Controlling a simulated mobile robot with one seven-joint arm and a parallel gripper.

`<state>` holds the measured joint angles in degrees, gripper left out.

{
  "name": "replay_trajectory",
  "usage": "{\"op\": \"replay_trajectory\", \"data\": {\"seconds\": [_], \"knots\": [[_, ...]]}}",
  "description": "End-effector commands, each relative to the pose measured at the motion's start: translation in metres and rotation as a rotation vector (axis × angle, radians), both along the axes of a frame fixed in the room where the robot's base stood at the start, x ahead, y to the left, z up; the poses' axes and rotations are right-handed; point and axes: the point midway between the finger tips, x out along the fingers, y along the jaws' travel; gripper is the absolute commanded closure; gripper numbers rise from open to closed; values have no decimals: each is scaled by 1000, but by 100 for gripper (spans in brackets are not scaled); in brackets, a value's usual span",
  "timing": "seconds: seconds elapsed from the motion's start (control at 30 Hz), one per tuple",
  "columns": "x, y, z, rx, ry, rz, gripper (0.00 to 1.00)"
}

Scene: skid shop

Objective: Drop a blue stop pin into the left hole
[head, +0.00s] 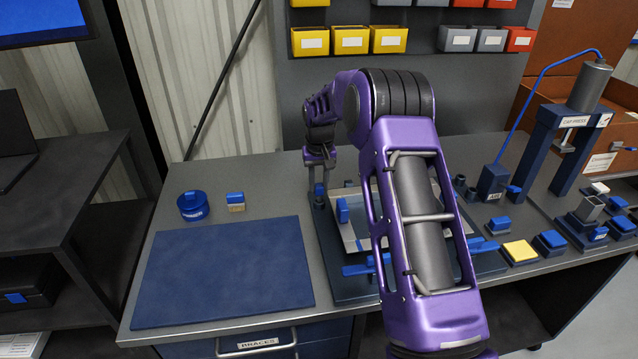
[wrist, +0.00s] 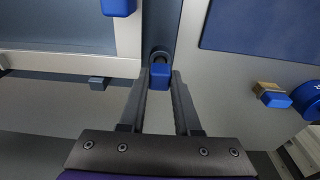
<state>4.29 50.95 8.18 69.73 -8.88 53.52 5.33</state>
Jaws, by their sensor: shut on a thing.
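My gripper (head: 319,180) points down at the left edge of the fixture (head: 335,262) on the bench. In the wrist view my gripper (wrist: 160,82) is shut on a blue stop pin (wrist: 161,76), its square blue head between the fingertips. The pin also shows in the head view (head: 319,189). Just beyond the pin in the wrist view is a round grey collar with a dark opening (wrist: 159,54), the left hole. The pin's lower end is hidden, so I cannot tell whether it is in the hole or above it.
A pale frame (head: 350,236) with a blue block (head: 343,211) lies on the fixture, partly behind my arm. A blue mat (head: 222,272), a round blue tin (head: 193,206) and a small blue-topped block (head: 236,202) are left. A press (head: 547,125) stands right.

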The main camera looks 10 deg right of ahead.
Motion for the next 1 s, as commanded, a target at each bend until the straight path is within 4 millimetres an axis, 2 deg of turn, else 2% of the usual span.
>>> {"op": "replay_trajectory", "data": {"seconds": [1.0], "knots": [[0, 0, -10, 0, 0, 0, 100]]}}
